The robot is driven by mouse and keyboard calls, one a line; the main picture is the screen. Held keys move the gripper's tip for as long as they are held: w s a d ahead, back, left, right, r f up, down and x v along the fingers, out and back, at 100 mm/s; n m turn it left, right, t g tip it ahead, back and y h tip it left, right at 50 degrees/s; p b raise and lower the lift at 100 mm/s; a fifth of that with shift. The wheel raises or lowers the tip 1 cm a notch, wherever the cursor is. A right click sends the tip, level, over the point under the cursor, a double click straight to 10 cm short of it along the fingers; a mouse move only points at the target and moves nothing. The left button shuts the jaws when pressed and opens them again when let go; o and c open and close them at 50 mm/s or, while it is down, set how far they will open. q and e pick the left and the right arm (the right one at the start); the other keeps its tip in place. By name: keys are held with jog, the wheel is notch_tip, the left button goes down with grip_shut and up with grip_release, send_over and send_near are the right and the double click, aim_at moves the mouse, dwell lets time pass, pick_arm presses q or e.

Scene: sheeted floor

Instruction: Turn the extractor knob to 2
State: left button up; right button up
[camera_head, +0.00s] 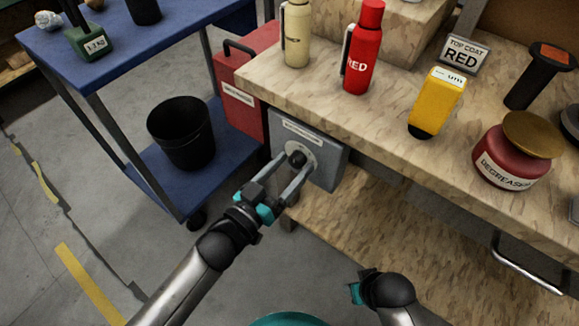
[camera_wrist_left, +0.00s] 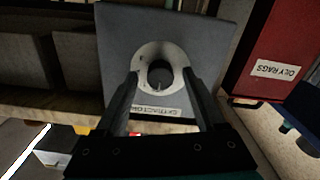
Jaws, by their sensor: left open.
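The extractor knob (camera_head: 297,158) is a dark round knob on a pale dial plate, on a grey box (camera_head: 327,164) mounted under the front of the workbench. It also shows in the left wrist view (camera_wrist_left: 160,74), with a small light mark at its edge; the dial numbers are too small to read. My left gripper (camera_head: 290,172) is open, its two fingers pointing at the box on either side of the knob. In the wrist view the fingers (camera_wrist_left: 160,85) flank the knob with gaps; I cannot tell the remaining depth. My right gripper (camera_head: 358,290) shows only partly at the bottom.
The bench top (camera_head: 390,130) holds a red bottle (camera_head: 362,52), a cream bottle (camera_head: 297,35), a yellow container (camera_head: 437,100) and a degreaser jar (camera_head: 508,160). A red oily-rags box (camera_head: 240,95) stands left of the grey box. A blue cart (camera_head: 110,55) carries a black bin (camera_head: 180,135).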

pick_arm(q)
jog(key=shift+c, duration=0.2)
grip_shut()
